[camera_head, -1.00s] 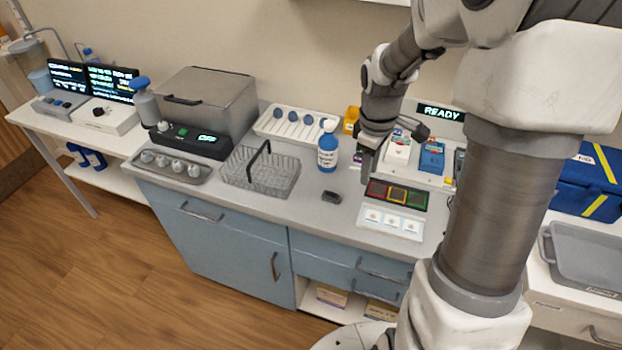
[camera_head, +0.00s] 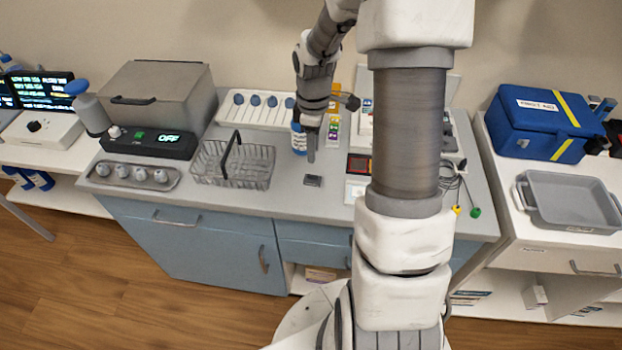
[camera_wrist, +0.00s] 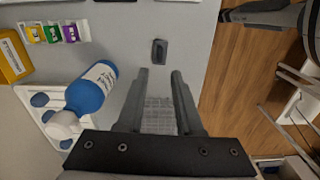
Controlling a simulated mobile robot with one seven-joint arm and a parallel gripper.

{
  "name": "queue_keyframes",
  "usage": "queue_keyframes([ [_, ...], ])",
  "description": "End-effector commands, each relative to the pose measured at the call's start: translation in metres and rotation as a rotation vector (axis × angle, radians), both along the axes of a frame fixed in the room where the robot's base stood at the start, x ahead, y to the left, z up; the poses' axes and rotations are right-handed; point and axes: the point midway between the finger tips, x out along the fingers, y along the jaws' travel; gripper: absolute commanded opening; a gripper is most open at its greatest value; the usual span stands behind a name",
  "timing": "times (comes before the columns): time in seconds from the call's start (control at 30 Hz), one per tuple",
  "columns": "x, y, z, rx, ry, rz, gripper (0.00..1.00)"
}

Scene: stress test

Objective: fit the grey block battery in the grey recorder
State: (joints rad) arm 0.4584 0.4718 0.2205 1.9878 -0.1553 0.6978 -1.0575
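A small dark grey block-like item (camera_head: 313,180) lies on the grey counter. In the wrist view it shows as a dark, roughly rectangular piece (camera_wrist: 159,50) beyond my fingertips. I cannot tell for sure whether it is the battery or the recorder. My gripper (camera_wrist: 158,74) is open and empty, pointing down above the counter; the item is apart from both fingers. In the head view my gripper (camera_head: 311,155) appears just behind the item. At the right of the counter, a dark grey device (camera_head: 447,140) is partly hidden by my arm. No second part is clearly identifiable.
A wire basket (camera_head: 207,171) lies farther left. A tray with coloured squares (camera_head: 358,164) and a white panel (camera_head: 353,190) lie right, partly behind my arm. Counter around the item is clear.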

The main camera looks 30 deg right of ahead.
Motion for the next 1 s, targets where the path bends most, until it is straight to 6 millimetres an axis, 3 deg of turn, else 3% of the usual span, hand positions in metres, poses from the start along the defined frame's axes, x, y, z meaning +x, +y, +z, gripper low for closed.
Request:
queue_keyframes([
  [0.5, -0.001, 0.0, -0.076, 0.001, 0.002, 0.0, 0.35],
  [0.93, 0.0, 0.0, -0.086, 0.0, 0.0, -0.001, 0.35],
  [1.0, 0.0, 0.0, -0.086, 0.0, 0.0, -0.001, 0.3],
])
